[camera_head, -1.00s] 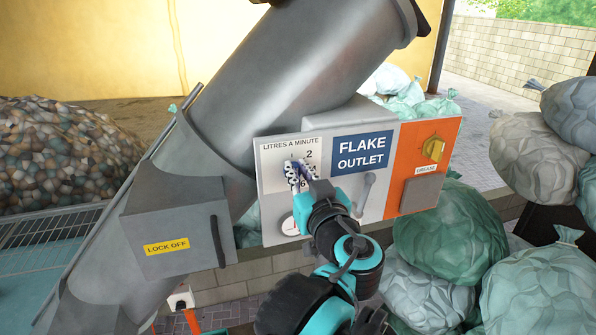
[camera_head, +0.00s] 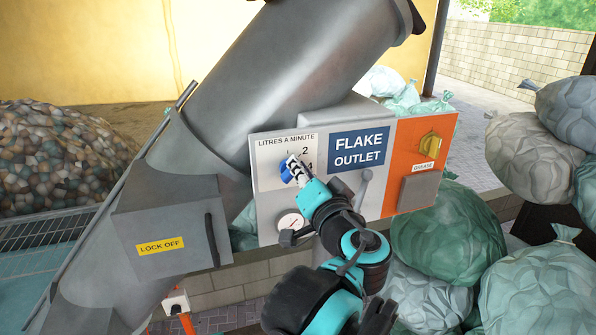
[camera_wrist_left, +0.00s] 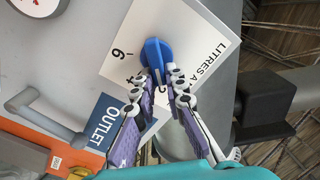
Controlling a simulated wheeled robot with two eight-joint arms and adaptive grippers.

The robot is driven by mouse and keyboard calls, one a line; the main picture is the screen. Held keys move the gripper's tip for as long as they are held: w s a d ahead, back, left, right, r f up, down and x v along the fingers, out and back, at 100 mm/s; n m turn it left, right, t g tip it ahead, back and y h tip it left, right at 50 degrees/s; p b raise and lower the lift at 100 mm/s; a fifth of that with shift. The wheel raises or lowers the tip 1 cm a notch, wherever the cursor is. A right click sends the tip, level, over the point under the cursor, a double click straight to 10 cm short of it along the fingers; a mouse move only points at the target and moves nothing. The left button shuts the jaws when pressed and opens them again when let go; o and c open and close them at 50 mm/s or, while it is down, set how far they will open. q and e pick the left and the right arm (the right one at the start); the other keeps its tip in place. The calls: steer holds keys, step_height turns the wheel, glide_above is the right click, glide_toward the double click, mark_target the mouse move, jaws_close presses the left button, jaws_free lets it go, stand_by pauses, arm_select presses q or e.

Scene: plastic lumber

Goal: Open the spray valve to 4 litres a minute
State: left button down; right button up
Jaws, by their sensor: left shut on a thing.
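The spray valve is a blue knob (camera_head: 285,172) on the white "LITRES A MINUTE" plate (camera_head: 264,180); the knob also shows in the left wrist view (camera_wrist_left: 155,52). In the wrist view the 6 is clear, while the 4 and 2 are partly covered by the fingers. My left gripper (camera_head: 295,166) has its fingers on the knob's near end, one on each side. The exact mark the knob points to is hard to tell. My right gripper is not in view.
A round gauge (camera_head: 291,224) and a grey lever (camera_head: 362,188) sit close to the knob. A yellow "GREASE" knob (camera_head: 430,145) is on the orange panel. A grey chute (camera_head: 290,75) rises behind, with a "LOCK OFF" box (camera_head: 165,225) at left. Green bags (camera_head: 450,230) lie right.

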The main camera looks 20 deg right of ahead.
arm_select(q)
steer(key=m, duration=0.3)
steer(key=f+m+b, duration=0.1)
steer(key=m, duration=0.3)
steer(key=m+b, duration=0.1)
steer(key=m, duration=0.3)
steer(key=shift+d+f, duration=0.3)
steer(key=shift+f, duration=0.05)
stand_by(0.3)
steer(key=c, duration=1.6)
jaws_free()
steer(key=shift+o, duration=0.2)
steer(key=s, duration=1.2)
steer(key=shift+d, duration=0.25)
